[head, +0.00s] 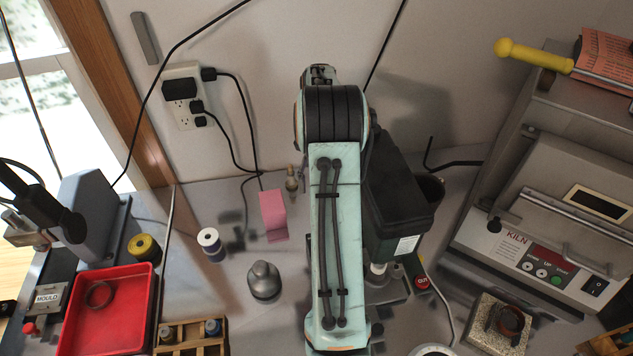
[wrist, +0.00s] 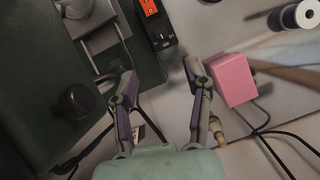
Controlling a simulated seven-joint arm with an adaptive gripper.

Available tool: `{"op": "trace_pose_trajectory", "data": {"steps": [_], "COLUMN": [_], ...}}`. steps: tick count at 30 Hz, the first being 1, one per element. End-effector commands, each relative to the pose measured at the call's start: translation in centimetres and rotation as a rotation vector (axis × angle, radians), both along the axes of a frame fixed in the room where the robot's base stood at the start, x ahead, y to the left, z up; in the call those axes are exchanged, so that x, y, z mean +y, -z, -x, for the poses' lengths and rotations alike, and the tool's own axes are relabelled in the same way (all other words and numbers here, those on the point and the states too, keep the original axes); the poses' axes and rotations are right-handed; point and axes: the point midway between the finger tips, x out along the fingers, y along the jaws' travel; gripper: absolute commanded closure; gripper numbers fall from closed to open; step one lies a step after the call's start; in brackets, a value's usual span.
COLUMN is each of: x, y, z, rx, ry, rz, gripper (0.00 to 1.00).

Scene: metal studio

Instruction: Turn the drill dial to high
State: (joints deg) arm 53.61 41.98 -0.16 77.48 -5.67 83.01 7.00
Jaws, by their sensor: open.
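The drill (head: 395,190) is a dark green machine just right of my arm in the head view. Its green body with a black round knob (wrist: 80,101) fills the left of the wrist view. A small black control box (wrist: 158,27) with an orange-red switch is at the top of the wrist view. A small pale-marked control on it looks like the dial (wrist: 163,42), but its setting is too small to read. My gripper (wrist: 160,76) is open and empty, with its fingertips apart and short of the control box in the picture. In the head view my arm hides the gripper and this box.
A pink box (wrist: 234,80) is close beside my right finger; it also shows in the head view (head: 273,214). A white spool (head: 210,244), a grey weight (head: 264,281) and a red tray (head: 103,312) are left. The kiln (head: 540,230) is right. Cables (wrist: 270,140) run near the wall.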

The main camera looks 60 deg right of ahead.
Motion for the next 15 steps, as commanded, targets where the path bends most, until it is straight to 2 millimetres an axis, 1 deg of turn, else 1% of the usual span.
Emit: {"op": "trace_pose_trajectory", "data": {"steps": [4, 7, 8, 11, 12, 15], "x": [0.1, 0.8, 1.2, 2.8, 3.4, 4.3], "y": [0.1, 0.8, 1.2, 2.8, 3.4, 4.3], "z": [0.0, -0.5, -0.6, -1.1, -1.2, -0.9], "rx": [-0.001, -0.006, -0.008, -0.019, -0.02, -0.009], "ry": [-0.006, -0.097, -0.151, -0.409, -0.521, -0.774], "rz": [0.001, 0.004, 0.006, 0.019, 0.025, 0.033], "gripper": [0.51, 0.51, 0.51, 0.51, 0.51, 0.51]}}
